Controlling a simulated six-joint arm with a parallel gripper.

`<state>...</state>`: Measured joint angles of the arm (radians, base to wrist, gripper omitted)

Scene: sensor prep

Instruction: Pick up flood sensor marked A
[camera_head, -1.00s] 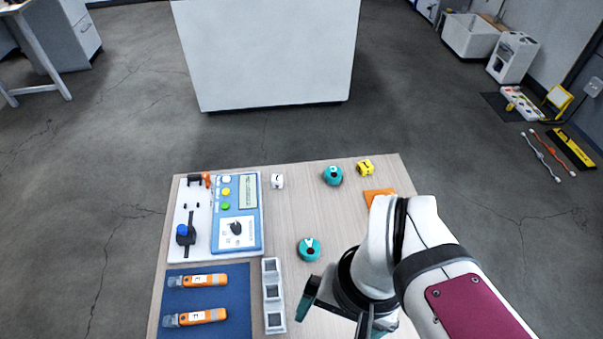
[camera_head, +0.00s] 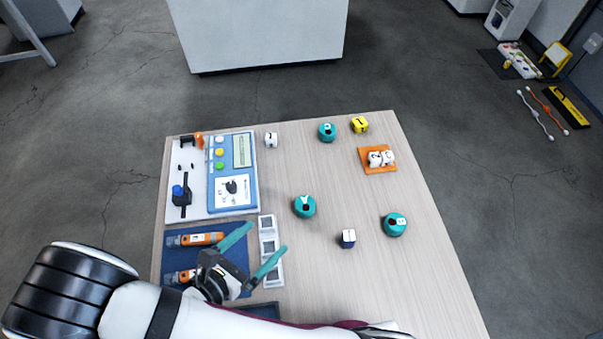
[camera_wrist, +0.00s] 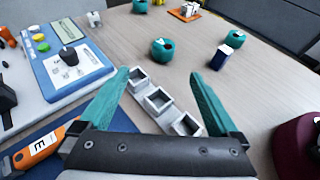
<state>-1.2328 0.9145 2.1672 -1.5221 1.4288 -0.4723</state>
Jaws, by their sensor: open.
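Three teal round flood sensors stand on the wooden table. The middle one (camera_head: 305,206) has a white mark that looks like an upside-down A; it also shows in the wrist view (camera_wrist: 163,50), ahead of the fingers. Another teal sensor (camera_head: 327,131) is at the back, its mark too small to read. A third (camera_head: 395,223) is at the right, with a mark that looks like a B. My gripper (camera_head: 258,246) is open and empty, over the blue mat and grey three-cell holder, left of and nearer than the middle sensor. Its teal fingers (camera_wrist: 160,78) are apart and touch no sensor.
The grey holder (camera_head: 267,223) stands beside the blue mat (camera_head: 240,293), which bears orange devices (camera_head: 200,239). A blue-and-white panel (camera_head: 245,199) is at left.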

